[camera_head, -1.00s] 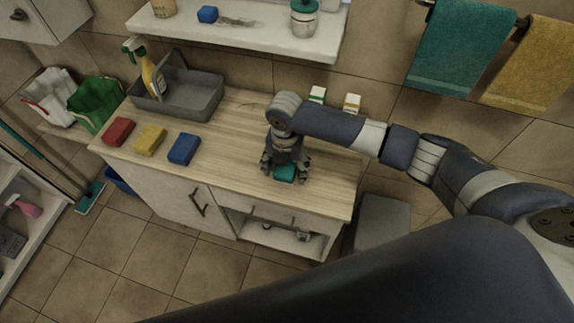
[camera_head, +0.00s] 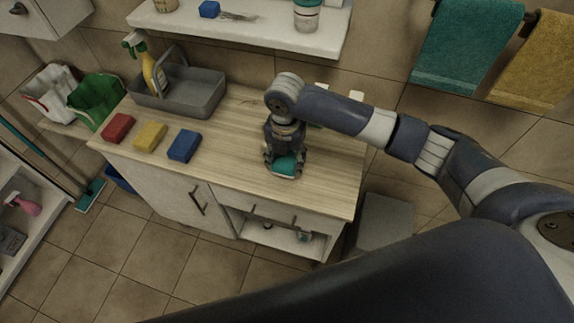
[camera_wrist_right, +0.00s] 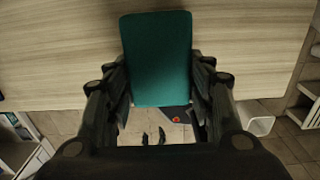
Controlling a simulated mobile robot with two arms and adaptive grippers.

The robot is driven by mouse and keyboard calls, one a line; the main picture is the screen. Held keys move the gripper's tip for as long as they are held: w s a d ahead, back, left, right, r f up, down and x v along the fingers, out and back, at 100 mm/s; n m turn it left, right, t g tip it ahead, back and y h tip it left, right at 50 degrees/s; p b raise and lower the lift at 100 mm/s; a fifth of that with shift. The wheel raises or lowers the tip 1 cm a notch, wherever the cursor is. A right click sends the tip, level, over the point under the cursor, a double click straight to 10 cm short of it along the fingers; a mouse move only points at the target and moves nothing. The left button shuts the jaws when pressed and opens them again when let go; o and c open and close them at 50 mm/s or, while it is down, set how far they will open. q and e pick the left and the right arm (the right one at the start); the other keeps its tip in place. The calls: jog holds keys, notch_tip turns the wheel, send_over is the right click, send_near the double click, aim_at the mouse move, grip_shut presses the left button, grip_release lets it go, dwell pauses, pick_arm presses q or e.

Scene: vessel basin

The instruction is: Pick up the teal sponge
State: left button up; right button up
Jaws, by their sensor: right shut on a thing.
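The teal sponge (camera_head: 285,166) is at the front right part of the wooden counter (camera_head: 235,140) in the head view. My right gripper (camera_head: 285,163) points down and is shut on the sponge, with one finger on each side of it. In the right wrist view the teal sponge (camera_wrist_right: 157,60) sits between the two fingers of my right gripper (camera_wrist_right: 158,88). I cannot tell how far the sponge is above the counter. My left gripper is not in view.
A red sponge (camera_head: 118,128), a yellow sponge (camera_head: 150,136) and a blue sponge (camera_head: 184,146) lie on the counter's left. A grey caddy (camera_head: 195,95) with a spray bottle (camera_head: 150,72) stands behind them. A white shelf (camera_head: 250,32) hangs above the counter.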

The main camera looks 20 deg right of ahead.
aim_at(291, 157)
jog(key=s+a+r+b, duration=0.1)
jog(key=s+a+b, duration=0.2)
jog(key=s+a, duration=0.8)
jog(key=s+d+r+m+b, duration=0.1)
jog(key=d+r+m, duration=0.6)
jog(key=m, duration=0.8)
jog(key=d+r+m, duration=0.4)
jog(key=d+m, duration=0.5)
jog(key=m, duration=0.5)
jog(key=a+f+m, duration=0.7)
jog(key=f, duration=0.4)
jog(key=w+d, duration=0.1)
jog(key=w, duration=0.4)
jog(key=w+d+p, duration=0.1)
jog(key=w+d, duration=0.1)
jog(key=w, duration=0.3)
jog(key=w+d+f, duration=0.1)
jog(key=w, duration=0.4)
jog(key=shift+d, duration=0.15)
jog(key=shift+w+d+f+p, duration=0.1)
jog(key=shift+w+f+p, duration=0.05)
jog(key=shift+f+p, duration=0.55)
jog(key=shift+f, duration=1.15)
jog(key=shift+f, duration=0.1)
